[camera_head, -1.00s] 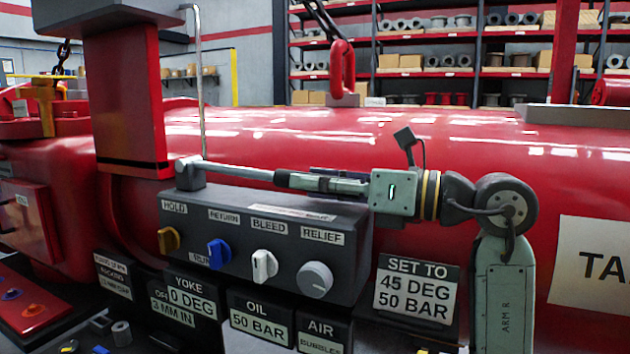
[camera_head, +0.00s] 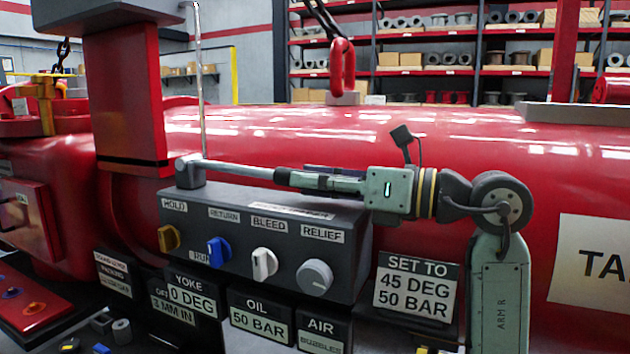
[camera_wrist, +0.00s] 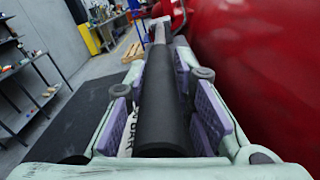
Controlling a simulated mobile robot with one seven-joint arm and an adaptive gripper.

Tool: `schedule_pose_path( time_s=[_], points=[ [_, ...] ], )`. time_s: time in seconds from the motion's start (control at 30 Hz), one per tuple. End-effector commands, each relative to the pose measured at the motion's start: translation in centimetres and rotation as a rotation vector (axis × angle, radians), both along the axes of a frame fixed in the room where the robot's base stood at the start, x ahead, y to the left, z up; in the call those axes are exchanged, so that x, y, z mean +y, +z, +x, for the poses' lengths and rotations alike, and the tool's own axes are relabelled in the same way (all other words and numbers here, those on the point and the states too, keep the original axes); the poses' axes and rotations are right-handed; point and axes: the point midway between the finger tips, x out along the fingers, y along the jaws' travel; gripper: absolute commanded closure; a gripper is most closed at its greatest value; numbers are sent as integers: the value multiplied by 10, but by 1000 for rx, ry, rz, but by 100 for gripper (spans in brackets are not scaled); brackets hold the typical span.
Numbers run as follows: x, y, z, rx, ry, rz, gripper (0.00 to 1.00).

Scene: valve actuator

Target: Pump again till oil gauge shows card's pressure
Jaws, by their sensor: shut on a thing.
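The pump handle (camera_head: 238,170) is a grey lever with a dark grip, running right from a pivot on top of the dark control box. My gripper (camera_head: 318,181) is shut around its grip. In the wrist view the black grip (camera_wrist: 163,110) lies between the purple finger pads of my gripper (camera_wrist: 167,95). The oil gauge (camera_head: 259,320) reads 50 BAR. The card (camera_head: 415,287) reads SET TO 45 DEG, 50 BAR. The yoke display (camera_head: 186,298) reads 0 DEG and 3 MM IN.
The control box carries a yellow hold knob (camera_head: 169,238), a blue knob (camera_head: 219,251), a white bleed knob (camera_head: 264,264) and a grey relief knob (camera_head: 314,277). A large red cylinder (camera_head: 330,135) lies behind. A red hook (camera_head: 342,65) hangs above it.

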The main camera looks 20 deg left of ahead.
Motion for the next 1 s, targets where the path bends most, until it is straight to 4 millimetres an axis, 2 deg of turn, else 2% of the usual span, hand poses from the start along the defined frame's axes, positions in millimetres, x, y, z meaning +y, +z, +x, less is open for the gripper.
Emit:
schedule_pose_path(
  time_s=[0.5,1.0],
  points=[
    [0,3,1,0,-2,-5,100],
    [6,75,1,3,-5,-254,100]
  ],
)
